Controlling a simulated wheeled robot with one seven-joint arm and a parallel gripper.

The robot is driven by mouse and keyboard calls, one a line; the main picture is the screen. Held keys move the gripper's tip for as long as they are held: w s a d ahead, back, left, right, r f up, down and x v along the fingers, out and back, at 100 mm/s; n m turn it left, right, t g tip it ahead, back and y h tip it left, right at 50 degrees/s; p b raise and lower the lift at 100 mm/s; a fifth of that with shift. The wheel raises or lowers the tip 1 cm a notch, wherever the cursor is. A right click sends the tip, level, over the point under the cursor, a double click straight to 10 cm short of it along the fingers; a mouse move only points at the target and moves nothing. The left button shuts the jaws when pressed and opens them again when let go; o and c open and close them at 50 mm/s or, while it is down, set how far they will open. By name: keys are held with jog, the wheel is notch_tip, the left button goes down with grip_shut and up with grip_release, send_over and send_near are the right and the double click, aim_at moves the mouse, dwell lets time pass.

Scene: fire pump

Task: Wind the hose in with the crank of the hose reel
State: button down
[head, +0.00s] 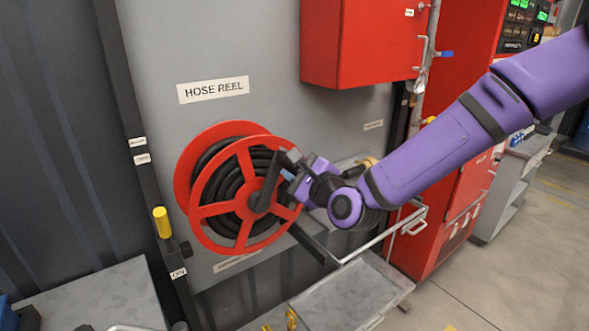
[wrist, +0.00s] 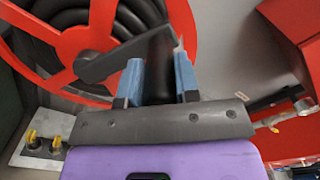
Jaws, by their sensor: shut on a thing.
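The hose reel (head: 237,137) is a red spoked wheel on a grey panel, below a sign reading HOSE REEL. Black hose (head: 226,189) lies coiled inside it. A dark crank arm (head: 268,185) runs from the hub up and to the right. My gripper (head: 289,175) is at the crank's outer end, on the reel's right side. In the wrist view my gripper (wrist: 158,82) has its blue fingers on both sides of the black crank handle (wrist: 160,62), shut on it. The crank arm (wrist: 112,62) also shows there, reaching left to the hub.
A red cabinet (head: 360,40) hangs above my arm at upper right. A grey rail (head: 385,235) and a metal shelf (head: 350,290) stand below the reel. A yellow-handled lever (head: 162,222) is at the left. A grey bench (head: 95,295) is at lower left.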

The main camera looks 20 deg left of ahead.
jog(key=c, duration=0.8)
grip_release()
jog(key=shift+c, duration=0.2)
jog(key=shift+d, duration=0.1)
jog(key=v, duration=1)
jog(key=shift+s+d, duration=0.2)
jog(key=shift+d, duration=0.05)
